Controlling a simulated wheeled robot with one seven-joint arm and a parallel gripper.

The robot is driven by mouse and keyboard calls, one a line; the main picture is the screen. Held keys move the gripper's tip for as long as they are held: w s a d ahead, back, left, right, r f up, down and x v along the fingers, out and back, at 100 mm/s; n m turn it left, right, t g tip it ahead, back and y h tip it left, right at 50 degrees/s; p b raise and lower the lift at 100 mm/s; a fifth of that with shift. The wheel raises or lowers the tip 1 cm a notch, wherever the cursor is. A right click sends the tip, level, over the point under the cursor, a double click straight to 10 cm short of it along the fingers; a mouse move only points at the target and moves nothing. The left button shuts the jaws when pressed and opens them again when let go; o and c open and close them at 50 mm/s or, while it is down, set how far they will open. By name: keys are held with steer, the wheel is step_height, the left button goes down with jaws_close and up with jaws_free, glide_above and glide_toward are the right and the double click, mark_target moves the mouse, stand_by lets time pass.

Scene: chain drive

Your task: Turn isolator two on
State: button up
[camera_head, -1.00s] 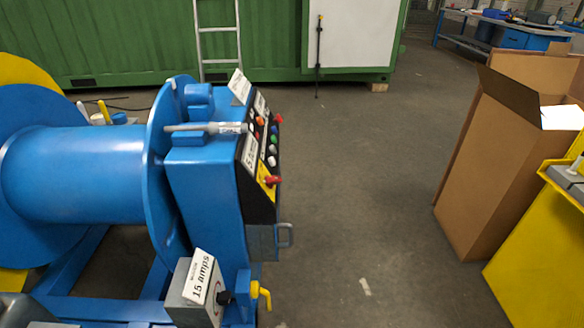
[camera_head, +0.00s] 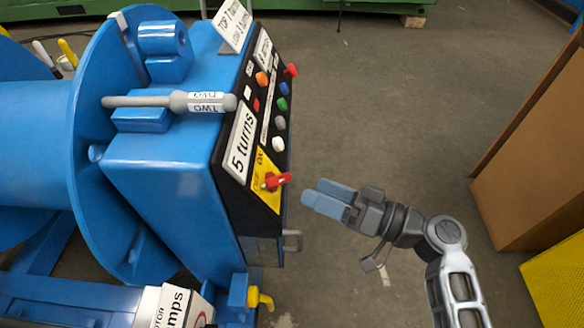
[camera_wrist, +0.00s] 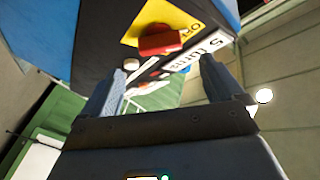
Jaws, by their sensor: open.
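A red rotary handle (camera_head: 276,181) sits on a yellow plate (camera_head: 265,164) low on the black control panel of the blue machine. The plate carries small lettering, and I cannot read the handle's exact setting. In the wrist view the red handle (camera_wrist: 160,42) and yellow plate (camera_wrist: 184,16) lie ahead, between and beyond my fingertips. My gripper (camera_head: 318,193) is open and empty, just right of the handle and apart from it. It also shows in the wrist view (camera_wrist: 165,70). A grey rod with a "TWO" label (camera_head: 205,102) lies across the machine's top.
Above the handle are several coloured buttons (camera_head: 281,104), a white "5 turns" label (camera_head: 240,142) and another red knob (camera_head: 290,70). A metal loop (camera_head: 292,240) and yellow lever (camera_head: 260,299) project lower down. A cardboard box (camera_head: 540,150) stands right; floor between is clear.

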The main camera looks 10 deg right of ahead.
mark_target(286, 180)
steer(key=shift+x, duration=3.55)
steer(key=shift+c, duration=0.4)
steer(key=shift+f, duration=0.1)
steer(key=c, duration=1)
steer(key=shift+o, duration=0.2)
